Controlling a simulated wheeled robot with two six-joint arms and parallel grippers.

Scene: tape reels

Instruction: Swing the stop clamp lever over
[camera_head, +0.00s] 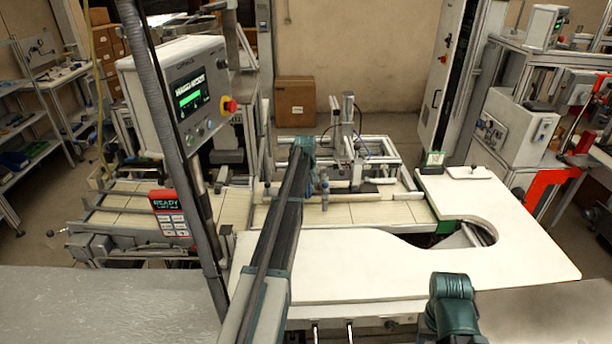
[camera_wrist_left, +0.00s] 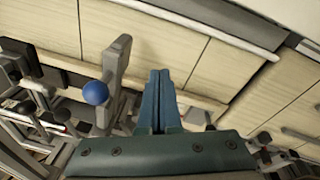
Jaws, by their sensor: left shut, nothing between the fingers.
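A blue ball knob (camera_wrist_left: 95,92), seemingly the end of the stop clamp lever, shows in the left wrist view beside an upright grey bar (camera_wrist_left: 116,62). The rest of the lever is hard to make out. In the head view I cannot make out the knob near my arm. My left gripper (camera_wrist_left: 160,74) is shut and empty, its two teal fingers together. In the wrist view it lies to the right of the knob and grey bar, apart from them. In the head view my left gripper (camera_head: 323,192) hangs over the conveyor.
The slatted conveyor (camera_head: 235,205) runs behind the white worktop (camera_head: 350,262), with a metal frame (camera_head: 372,150) standing over it. A control box with a screen (camera_head: 182,95) and a red keypad (camera_head: 170,213) stand at left. The white worktop is mostly clear.

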